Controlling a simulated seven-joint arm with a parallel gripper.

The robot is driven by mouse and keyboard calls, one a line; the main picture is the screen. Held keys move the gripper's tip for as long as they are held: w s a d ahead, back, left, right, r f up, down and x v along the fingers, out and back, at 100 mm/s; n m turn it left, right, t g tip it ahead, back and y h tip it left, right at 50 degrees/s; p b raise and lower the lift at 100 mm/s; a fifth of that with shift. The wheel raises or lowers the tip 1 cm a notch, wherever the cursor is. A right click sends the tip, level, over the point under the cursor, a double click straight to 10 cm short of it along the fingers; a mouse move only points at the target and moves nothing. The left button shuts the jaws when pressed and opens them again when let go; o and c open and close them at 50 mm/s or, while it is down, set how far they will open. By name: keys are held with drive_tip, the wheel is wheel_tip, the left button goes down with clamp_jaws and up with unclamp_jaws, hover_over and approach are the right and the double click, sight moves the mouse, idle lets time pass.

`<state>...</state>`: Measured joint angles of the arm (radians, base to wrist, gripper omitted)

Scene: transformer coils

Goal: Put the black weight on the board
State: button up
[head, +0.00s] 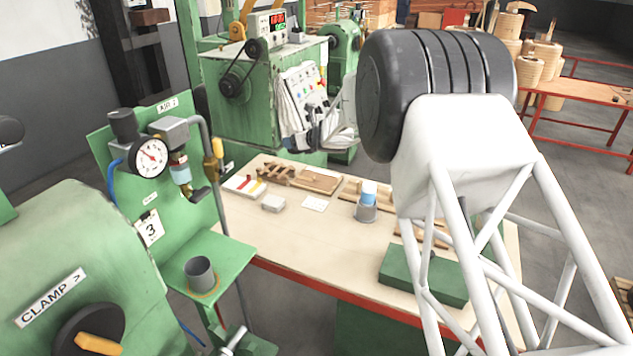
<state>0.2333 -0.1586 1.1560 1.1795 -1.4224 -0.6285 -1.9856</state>
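My gripper (303,143) is small and far off in the head view, in front of the green winding machine and above the back of the table. Its fingers are too small and partly covered to read, and I see nothing clearly held in it. A flat wooden board (318,181) lies at the table's back edge, below and slightly right of my gripper. I cannot make out a clearly black weight. A dark grey cylinder (200,274) stands upright on the green shelf at left, apart from my gripper. My arm hides part of the table's right side.
The pale table (285,232) holds a tray with coloured pieces (244,186), a grey block (273,203), a white card (316,204), a grey cup with a blue-and-white item (367,205) and a green box (425,275). The front-left tabletop is clear. A gauge panel (150,157) stands left.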

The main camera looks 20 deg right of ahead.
drive_tip(key=shift+w+d+f+n+y, duration=0.75)
drive_tip(key=shift+d+f, duration=0.7)
drive_tip(key=shift+d, duration=1)
drive_tip(key=n+g+y, duration=0.2)
hover_over(326, 182)
drive_tip(key=shift+a+f, duration=0.1)
drive_tip(key=shift+f, duration=2.2)
drive_tip(key=shift+s, duration=0.1)
drive_tip(key=shift+f, duration=3.1)
drive_tip(key=shift+f, duration=1.9)
drive_tip(key=shift+f, duration=0.1)
